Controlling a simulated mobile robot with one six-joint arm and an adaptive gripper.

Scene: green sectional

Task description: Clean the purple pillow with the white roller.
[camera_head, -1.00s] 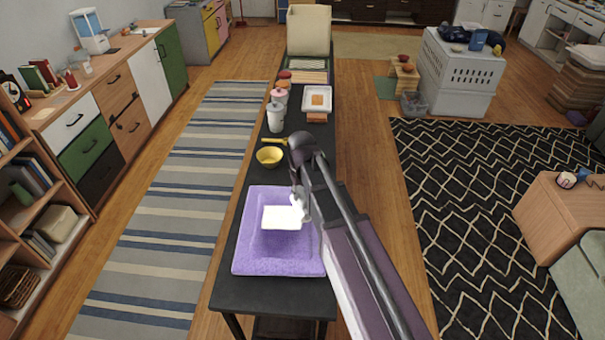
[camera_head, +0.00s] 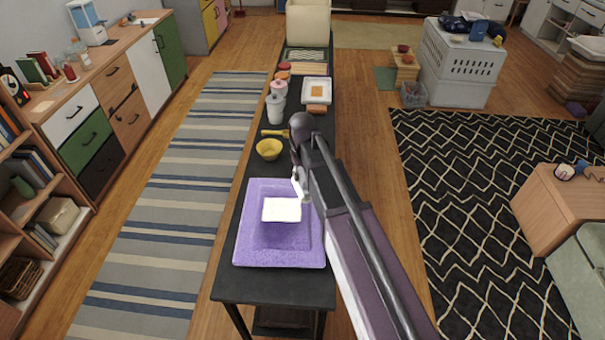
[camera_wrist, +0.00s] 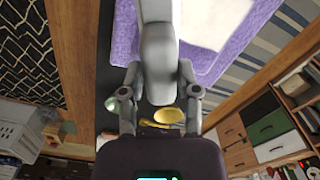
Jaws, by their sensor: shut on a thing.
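The purple pillow (camera_head: 248,248) lies flat on the near end of the long black table. The white roller (camera_head: 282,210) shows as a pale, block-like shape over its middle, with a darker purple patch just below it. My gripper (camera_head: 301,194) is at the roller's right edge, over the pillow's right side, and is shut on the roller. In the wrist view the roller (camera_wrist: 212,22) is a bright white shape beyond the grey fingers, with the purple pillow (camera_wrist: 208,68) around it. The fingers hide the grip, and I cannot tell whether the roller touches the pillow.
A yellow bowl (camera_head: 269,150) and a yellow utensil (camera_head: 274,133) lie just behind the pillow on the black table (camera_head: 262,286). White canisters (camera_head: 276,108) and a white tray (camera_head: 317,88) stand farther back. A striped rug (camera_head: 165,220) lies left; a patterned black rug (camera_head: 470,220) lies right.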

